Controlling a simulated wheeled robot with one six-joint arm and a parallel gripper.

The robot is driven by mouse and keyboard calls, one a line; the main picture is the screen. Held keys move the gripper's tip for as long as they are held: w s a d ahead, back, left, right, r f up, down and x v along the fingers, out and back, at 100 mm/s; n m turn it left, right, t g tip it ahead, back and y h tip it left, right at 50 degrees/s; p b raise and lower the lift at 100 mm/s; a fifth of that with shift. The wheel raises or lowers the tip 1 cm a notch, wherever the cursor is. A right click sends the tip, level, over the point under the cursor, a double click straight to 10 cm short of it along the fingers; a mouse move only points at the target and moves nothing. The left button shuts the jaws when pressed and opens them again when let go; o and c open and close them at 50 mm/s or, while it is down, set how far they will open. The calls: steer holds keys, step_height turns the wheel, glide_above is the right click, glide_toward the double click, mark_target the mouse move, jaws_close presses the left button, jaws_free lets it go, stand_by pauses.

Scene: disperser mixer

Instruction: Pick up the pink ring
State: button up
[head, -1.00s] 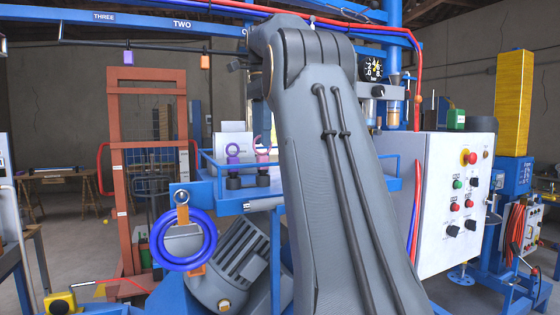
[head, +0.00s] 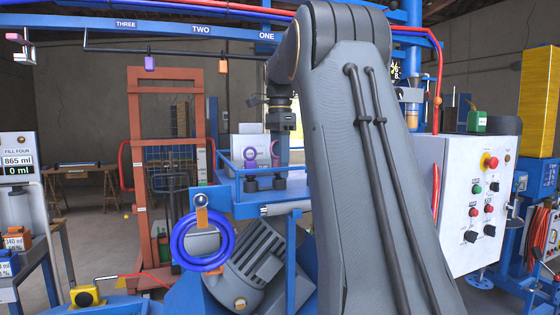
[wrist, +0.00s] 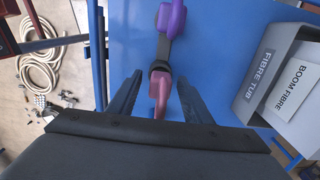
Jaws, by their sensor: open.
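The pink ring (wrist: 159,92) stands on a dark base on the blue shelf (wrist: 130,30). In the wrist view it is seen from above, between the two open fingers of my gripper (wrist: 160,78), with a gap on each side. In the head view the pink ring (head: 275,150) is partly hidden by my gripper (head: 284,156), which points down at it. A purple ring (head: 250,157) stands just left of it; in the wrist view the purple ring (wrist: 172,18) is at the top, beyond the pink one.
A grey bin labelled FIBRE TUB (wrist: 262,75) stands right of the fingers on the shelf. A blue rail (wrist: 97,60) edges the shelf on the left. A control box (head: 480,200) is at the right, and a blue coiled ring (head: 203,240) hangs below the shelf.

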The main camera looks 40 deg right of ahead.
jaws_close()
